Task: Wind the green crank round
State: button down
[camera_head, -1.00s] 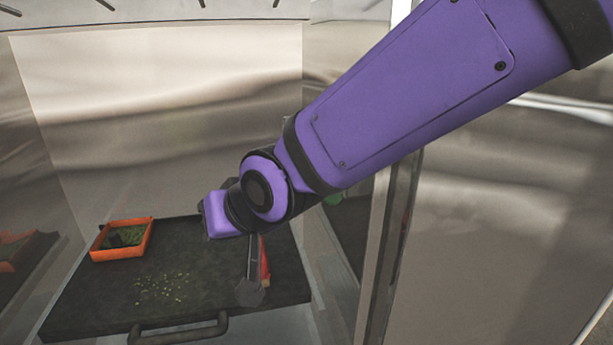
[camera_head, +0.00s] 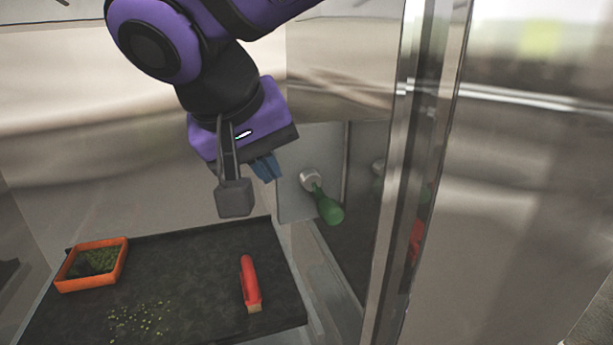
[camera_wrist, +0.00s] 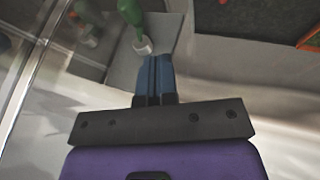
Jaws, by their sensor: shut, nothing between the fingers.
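The green crank (camera_head: 328,208) has a green grip on a pale metal hub (camera_head: 310,180), mounted on a grey side panel at the right of the chamber. Its grip points down and right in the head view. My gripper (camera_head: 267,169) is a little left of the hub, with blue fingers shut and empty. In the wrist view, the shut fingers (camera_wrist: 155,75) point at the crank, and the metal hub (camera_wrist: 143,45) lies just beyond their tips with the green grip (camera_wrist: 131,12) above it. The fingers look close to the hub; I cannot tell whether they touch it.
A dark tray (camera_head: 190,275) lies below my gripper. It carries an orange box (camera_head: 92,265) of green bits, scattered yellow-green crumbs (camera_head: 142,322) and a red-handled tool (camera_head: 250,282). A shiny metal post (camera_head: 412,140) stands right of the crank.

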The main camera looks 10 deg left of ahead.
aim_at(330, 206)
jog(key=w+d+f, duration=0.4)
jog(key=w+f, duration=0.2)
jog(key=f, duration=0.3)
jog(key=shift+w+d, duration=0.2)
jog(key=shift+w, duration=0.2)
jog(key=shift+f+t+h, duration=0.25)
jog(key=shift+t+h, duration=0.35)
jog(key=shift+h, duration=0.3)
jog(key=t+h, duration=0.1)
jog(key=n+t+h, duration=0.1)
jog(key=shift+w+d+f+h, duration=0.15)
jog(key=shift+d+f+h, duration=0.05)
jog(key=shift+d+h, duration=0.1)
jog(key=t+h, duration=0.1)
jog(key=n+t+h, duration=0.1)
jog(key=shift+w+d+h, duration=0.2)
jog(key=shift+h, duration=0.1)
jog(key=shift+d, duration=0.1)
jog(key=shift+w+d, duration=0.1)
dwell(1.6)
